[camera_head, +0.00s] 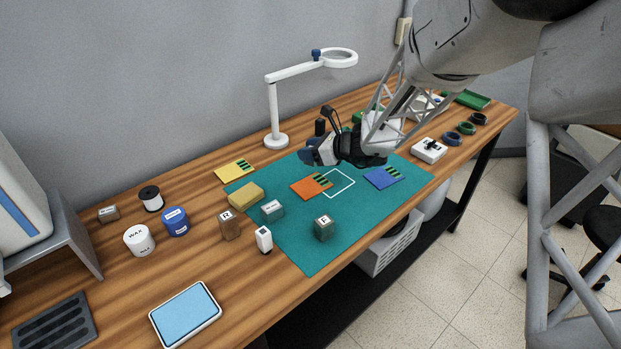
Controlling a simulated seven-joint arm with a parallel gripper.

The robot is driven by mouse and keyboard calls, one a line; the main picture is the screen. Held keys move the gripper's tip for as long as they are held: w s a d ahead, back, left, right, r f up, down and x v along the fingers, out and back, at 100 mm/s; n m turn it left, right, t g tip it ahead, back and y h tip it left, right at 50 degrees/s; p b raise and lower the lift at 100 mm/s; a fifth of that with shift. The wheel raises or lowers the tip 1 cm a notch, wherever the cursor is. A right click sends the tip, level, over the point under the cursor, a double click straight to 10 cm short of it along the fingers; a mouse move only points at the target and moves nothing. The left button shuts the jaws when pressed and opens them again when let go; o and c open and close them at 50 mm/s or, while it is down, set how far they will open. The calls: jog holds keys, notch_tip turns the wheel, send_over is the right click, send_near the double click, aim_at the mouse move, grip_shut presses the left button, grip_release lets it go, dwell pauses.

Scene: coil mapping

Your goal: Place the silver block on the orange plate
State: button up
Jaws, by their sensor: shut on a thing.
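The orange plate (306,188) lies on the teal mat, with dark and light stripes on its upper right part. A grey block (272,211) with a white label stands on the mat left of the plate. Another grey block (324,228), marked F, stands nearer the front; I cannot tell which is the silver block, or if it is one of them. My gripper (314,153) is above the mat, higher in the picture than the orange plate. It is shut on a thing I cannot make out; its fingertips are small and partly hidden.
A blue plate (383,178) and a yellow plate (235,171) lie right and left of the orange one. A white lamp (273,112) stands behind.

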aim_at(310, 164)
jog(key=shift+f, duration=2.45)
jog(key=shift+f, duration=1.85)
jog(key=shift+f, duration=0.15)
jog(key=o, duration=1)
jog(key=shift+v, duration=6.05)
jog(key=shift+s, duration=0.15)
